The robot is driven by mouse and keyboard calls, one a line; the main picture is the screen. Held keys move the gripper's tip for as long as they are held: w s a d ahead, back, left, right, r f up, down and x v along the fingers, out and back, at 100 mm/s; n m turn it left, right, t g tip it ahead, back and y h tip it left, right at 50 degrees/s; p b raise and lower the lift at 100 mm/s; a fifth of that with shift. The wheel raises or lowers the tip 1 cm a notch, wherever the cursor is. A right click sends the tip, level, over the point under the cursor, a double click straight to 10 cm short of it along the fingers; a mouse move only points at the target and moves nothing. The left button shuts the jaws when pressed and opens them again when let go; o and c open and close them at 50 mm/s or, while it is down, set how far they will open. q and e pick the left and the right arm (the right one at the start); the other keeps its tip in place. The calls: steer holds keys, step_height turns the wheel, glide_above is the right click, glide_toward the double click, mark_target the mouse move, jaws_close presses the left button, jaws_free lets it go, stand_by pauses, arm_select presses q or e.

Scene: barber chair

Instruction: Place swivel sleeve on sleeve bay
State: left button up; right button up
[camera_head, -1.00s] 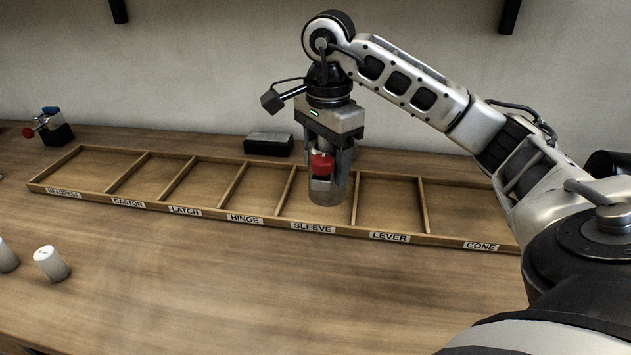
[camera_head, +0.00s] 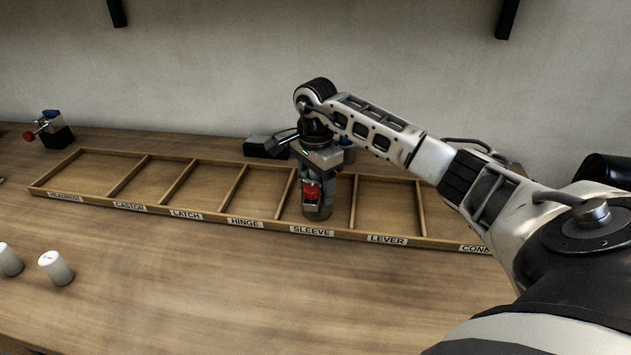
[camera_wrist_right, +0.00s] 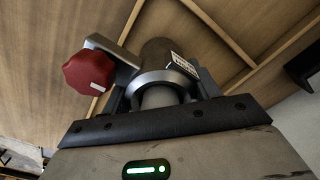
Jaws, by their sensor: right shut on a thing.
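The swivel sleeve (camera_wrist_right: 157,56) is a dark grey cylinder with a pale label, a ring and a red knob. In the head view the sleeve (camera_head: 317,212) stands roughly upright in or just above the SLEEVE compartment. I cannot tell whether it touches the floor of the bay. My right gripper (camera_head: 312,188) is shut on it from above; its fingers (camera_wrist_right: 163,90) flank the ring in the wrist view. The sleeve bay (camera_head: 290,208) is the compartment behind the SLEEVE label, partly hidden by the gripper and sleeve. My left gripper is not in view.
The wooden divided tray (camera_head: 150,208) has low walls, and its other visible compartments look empty. Two white cylinders (camera_head: 56,268) stand at front left. A dark block with a red knob (camera_head: 52,130) stands at back left. A black box (camera_head: 262,146) lies behind the tray.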

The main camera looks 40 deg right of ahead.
steer(key=shift+f, duration=0.15)
steer(key=o, duration=1.2)
step_height(320, 180, up, 12)
steer(key=shift+r+b, duration=0.25)
steer(key=shift+b, duration=0.25)
